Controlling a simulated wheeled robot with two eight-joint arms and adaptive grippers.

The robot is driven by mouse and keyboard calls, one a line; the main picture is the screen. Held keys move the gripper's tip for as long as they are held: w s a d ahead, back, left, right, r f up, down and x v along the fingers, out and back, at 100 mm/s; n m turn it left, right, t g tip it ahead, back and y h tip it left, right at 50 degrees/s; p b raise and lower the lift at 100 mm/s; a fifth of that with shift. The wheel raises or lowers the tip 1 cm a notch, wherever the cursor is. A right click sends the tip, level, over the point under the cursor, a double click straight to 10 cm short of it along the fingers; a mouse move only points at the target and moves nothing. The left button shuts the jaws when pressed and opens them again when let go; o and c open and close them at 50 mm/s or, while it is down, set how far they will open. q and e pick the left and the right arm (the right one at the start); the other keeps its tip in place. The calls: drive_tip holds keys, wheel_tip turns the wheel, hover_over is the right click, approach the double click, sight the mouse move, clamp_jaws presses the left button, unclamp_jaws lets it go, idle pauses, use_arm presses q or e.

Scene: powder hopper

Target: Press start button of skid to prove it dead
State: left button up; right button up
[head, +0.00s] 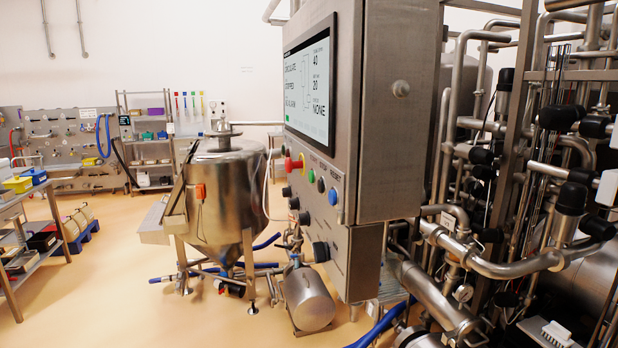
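The skid's steel control cabinet (385,120) stands close in the middle of the head view, its front panel seen at a steep angle. A lit screen (308,86) shows text with 40, 20 and NONE. Below it are a red emergency stop (295,164) on a yellow base, a green button (311,176), a dark button (320,185) and a blue button (333,196). The green one looks like the start button, but the small labels are unreadable. Neither of my grippers is in view.
A steel hopper vessel (228,195) on legs stands left of the cabinet. A pump motor (308,298) and blue hoses lie below. Dense piping (500,265) fills the right. A steel cart (30,215) stands far left. The floor (120,285) at front left is clear.

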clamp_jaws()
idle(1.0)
